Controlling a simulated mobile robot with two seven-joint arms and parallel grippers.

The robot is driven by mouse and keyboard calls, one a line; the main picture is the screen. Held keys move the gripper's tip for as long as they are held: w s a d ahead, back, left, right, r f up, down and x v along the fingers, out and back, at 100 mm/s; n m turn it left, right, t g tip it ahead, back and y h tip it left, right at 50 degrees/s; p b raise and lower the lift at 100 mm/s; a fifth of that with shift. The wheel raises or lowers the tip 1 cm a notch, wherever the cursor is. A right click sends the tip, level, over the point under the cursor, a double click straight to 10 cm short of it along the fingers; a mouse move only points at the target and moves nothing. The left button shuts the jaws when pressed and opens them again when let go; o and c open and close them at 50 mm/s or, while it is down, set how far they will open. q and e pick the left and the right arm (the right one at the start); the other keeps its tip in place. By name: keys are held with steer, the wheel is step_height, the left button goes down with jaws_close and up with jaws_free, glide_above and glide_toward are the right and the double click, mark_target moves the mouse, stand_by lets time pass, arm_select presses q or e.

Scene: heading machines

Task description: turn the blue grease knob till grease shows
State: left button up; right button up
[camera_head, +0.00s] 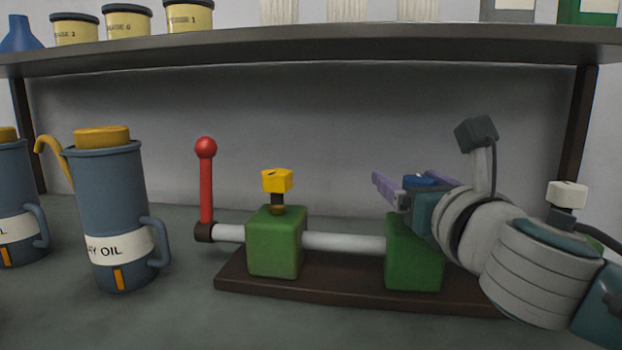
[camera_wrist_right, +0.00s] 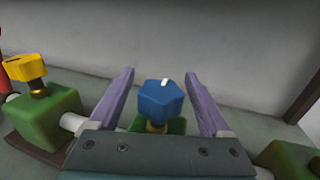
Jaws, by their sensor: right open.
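The blue grease knob (camera_wrist_right: 161,103) sits on top of a green block (camera_head: 414,258). In the head view the knob (camera_head: 421,181) is mostly hidden behind my right gripper. In the right wrist view it has several flat sides and a white mark on top. My right gripper (camera_wrist_right: 157,88) is open, with one purple finger on each side of the knob and a gap to each. In the head view the right gripper (camera_head: 410,186) reaches in from the right at knob height. No grease is visible. My left gripper is not in view.
A yellow knob (camera_head: 277,181) tops another green block (camera_head: 275,243) on the same shaft (camera_head: 343,243). A red-ball lever (camera_head: 206,182) stands at the shaft's left end. Oil cans (camera_head: 108,222) stand left. A shelf (camera_head: 320,50) spans above.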

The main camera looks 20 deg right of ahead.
steer(key=shift+c, duration=0.4)
jaws_close()
steer(key=shift+y, duration=0.3)
